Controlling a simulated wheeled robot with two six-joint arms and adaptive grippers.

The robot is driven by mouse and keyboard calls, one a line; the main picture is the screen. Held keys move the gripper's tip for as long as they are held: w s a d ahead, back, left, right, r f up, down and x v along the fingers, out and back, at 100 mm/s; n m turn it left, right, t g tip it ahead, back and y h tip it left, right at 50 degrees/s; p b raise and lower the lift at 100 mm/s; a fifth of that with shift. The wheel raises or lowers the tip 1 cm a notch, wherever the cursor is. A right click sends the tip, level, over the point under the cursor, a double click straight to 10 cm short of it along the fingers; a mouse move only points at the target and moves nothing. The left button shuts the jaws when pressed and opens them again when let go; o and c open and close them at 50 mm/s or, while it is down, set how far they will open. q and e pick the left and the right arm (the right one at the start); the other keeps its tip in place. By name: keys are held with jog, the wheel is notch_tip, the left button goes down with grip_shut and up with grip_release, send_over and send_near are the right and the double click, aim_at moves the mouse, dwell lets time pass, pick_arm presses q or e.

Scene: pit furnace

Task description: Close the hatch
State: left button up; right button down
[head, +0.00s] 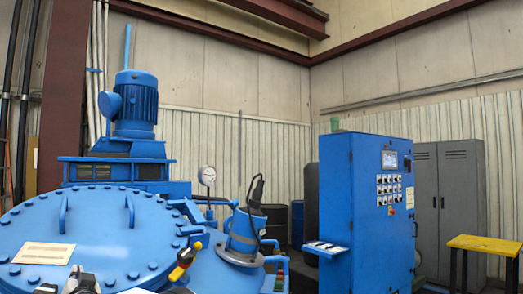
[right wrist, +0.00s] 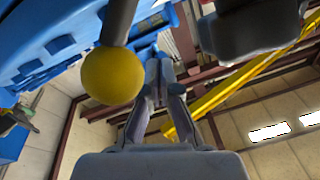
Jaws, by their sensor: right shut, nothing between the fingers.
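The hatch, a large round blue lid (head: 105,232) with bolts round its rim and upright handles, fills the lower left of the head view. A lever with a yellow ball knob (head: 177,273) stands at its right edge.
A blue motor (head: 136,103) stands behind the lid. A gauge (head: 207,176) and a tilted blue cylinder (head: 243,235) are to its right. A blue control cabinet (head: 350,215), grey lockers (head: 448,205) and a yellow table (head: 487,244) stand further right.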

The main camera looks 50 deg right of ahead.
jog(key=shift+w+f, duration=0.35)
jog(key=shift+f, duration=0.3)
